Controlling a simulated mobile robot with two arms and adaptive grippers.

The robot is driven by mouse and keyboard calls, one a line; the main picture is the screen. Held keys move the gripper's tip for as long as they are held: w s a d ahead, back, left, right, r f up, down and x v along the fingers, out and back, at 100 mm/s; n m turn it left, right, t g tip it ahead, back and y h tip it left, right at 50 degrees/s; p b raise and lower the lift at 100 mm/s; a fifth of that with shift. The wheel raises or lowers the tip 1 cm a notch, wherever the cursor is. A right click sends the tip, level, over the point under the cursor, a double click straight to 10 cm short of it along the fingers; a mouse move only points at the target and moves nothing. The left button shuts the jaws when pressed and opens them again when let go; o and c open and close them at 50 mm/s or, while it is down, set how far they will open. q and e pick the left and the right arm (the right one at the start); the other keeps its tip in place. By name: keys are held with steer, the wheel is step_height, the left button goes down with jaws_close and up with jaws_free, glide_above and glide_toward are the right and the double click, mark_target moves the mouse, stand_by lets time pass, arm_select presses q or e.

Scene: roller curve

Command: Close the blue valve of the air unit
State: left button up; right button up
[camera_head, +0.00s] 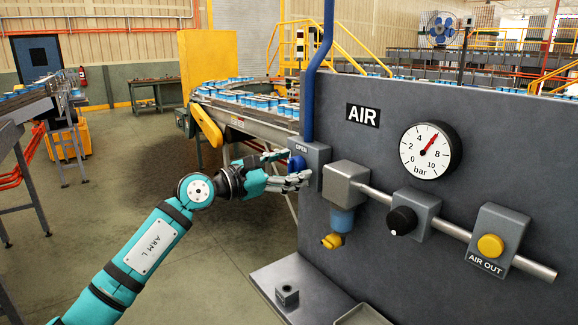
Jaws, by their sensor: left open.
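The air unit (350,225) is a dark grey panel on the right, with an "AIR" label. Its blue valve (296,163) sits at the panel's left end on a grey block (313,165) under the blue pipe, below a sign reading "OPEN". My left gripper (288,167) is open, with one finger above and one below the blue valve in the picture. I cannot tell whether the fingers touch it. My right gripper is not in view.
A filter with a blue bowl (342,218) and yellow knob (333,241), a black knob (402,220) and a yellow "AIR OUT" button (490,246) stick out of the panel. A shelf (268,275) juts out below. A roller conveyor (245,122) stands behind my arm.

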arm_select(q)
steer(key=shift+c, duration=0.4)
steer(key=c, duration=1.1)
steer(key=n+p, duration=0.2)
steer(key=shift+r+n, duration=0.15)
steer(key=shift+n, duration=0.15)
steer(key=n+p, duration=1.1)
steer(key=p, duration=0.1)
steer(key=shift+w+a+n, duration=0.1)
steer(key=shift+n, duration=0.3)
steer(key=shift+n+p, duration=1)
steer(key=shift+p, duration=0.25)
steer(key=shift+f+n+p, duration=0.25)
steer(key=shift+n+p, duration=0.4)
steer(key=shift+n, duration=0.25)
